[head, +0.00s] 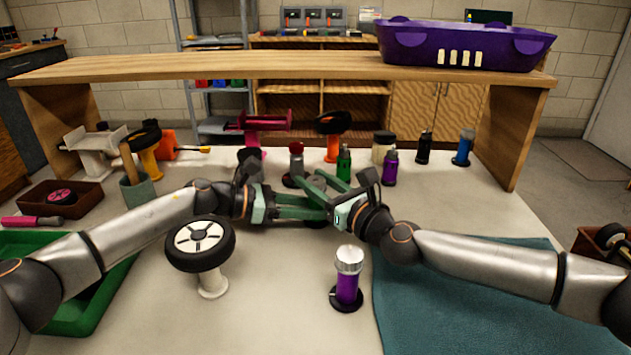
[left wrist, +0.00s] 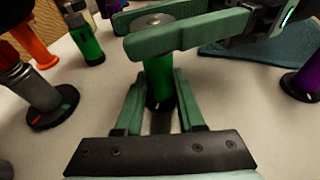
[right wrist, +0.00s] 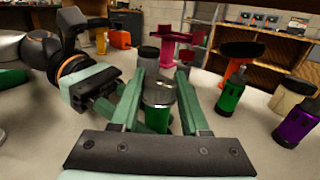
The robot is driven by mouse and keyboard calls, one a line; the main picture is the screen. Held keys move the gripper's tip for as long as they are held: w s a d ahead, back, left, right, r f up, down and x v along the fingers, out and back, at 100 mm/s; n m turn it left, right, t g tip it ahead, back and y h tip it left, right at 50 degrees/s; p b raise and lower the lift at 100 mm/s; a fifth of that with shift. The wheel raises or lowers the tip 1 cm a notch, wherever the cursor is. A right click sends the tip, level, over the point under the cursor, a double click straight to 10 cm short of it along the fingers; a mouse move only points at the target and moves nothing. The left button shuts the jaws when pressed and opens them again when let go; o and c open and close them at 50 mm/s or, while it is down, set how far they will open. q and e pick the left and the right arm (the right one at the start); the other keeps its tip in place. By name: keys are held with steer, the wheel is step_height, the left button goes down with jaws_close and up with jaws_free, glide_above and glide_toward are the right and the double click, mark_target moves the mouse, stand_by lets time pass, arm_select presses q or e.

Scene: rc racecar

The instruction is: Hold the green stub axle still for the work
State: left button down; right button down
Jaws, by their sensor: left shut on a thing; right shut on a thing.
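The green stub axle stands upright on the table, mostly hidden by my grippers in the head view. The left wrist view shows its green body (left wrist: 160,74) with a grey metal top, and the right wrist view shows its silver-topped upper end (right wrist: 158,96). My left gripper (head: 318,210) is shut on it low down, with the fingers on either side of the green body. My right gripper (head: 317,186) is shut on it higher up, near the top, above the left fingers. The contact faces are partly hidden.
A wheel on a white stand (head: 212,284) and a purple post with a silver top (head: 347,294) stand in front. A teal mat (head: 480,290) lies right, a green tray (head: 95,290) left. Several coloured posts and bottles, including a green bottle (head: 344,161), stand close behind the grippers.

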steer(key=shift+h, duration=0.3)
stand_by(0.4)
steer(key=shift+c, duration=1.9)
jaws_free()
steer(key=shift+s+d+f, duration=0.1)
steer(key=v, duration=1.1)
steer(key=shift+s+d, duration=0.2)
steer(key=shift+s, duration=0.2)
